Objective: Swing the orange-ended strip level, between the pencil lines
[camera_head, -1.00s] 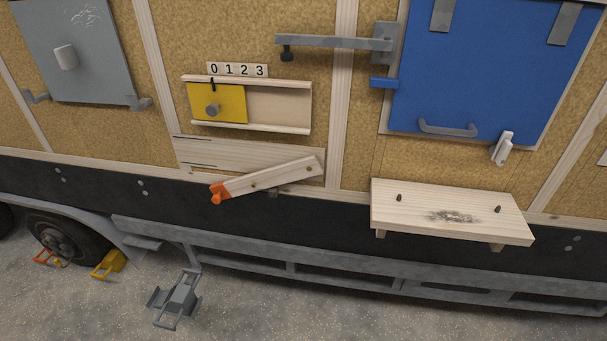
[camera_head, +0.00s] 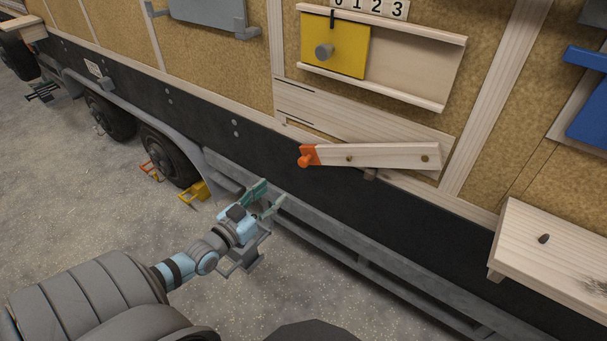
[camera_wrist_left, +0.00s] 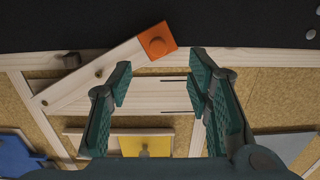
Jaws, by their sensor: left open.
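The pale wooden strip (camera_head: 385,156) is pinned near its right end to a wooden backboard (camera_head: 390,122). Its orange end (camera_head: 308,156) hangs lower left, so the strip is tilted against the board. The dark pencil lines (camera_head: 297,103) are at the board's left end, above the orange end. My left gripper (camera_head: 273,192) is open and empty, below and left of the orange end, apart from it. In the left wrist view, the strip (camera_wrist_left: 105,68) and orange end (camera_wrist_left: 158,40) appear upside down beyond the open fingers. My right gripper is out of view.
A yellow sliding panel (camera_head: 335,48) with a knob sits above the board. A wooden shelf (camera_head: 545,250) with a peg juts out at right. The grey trailer rail (camera_head: 350,265) runs below the black skirt. The air before the strip is clear.

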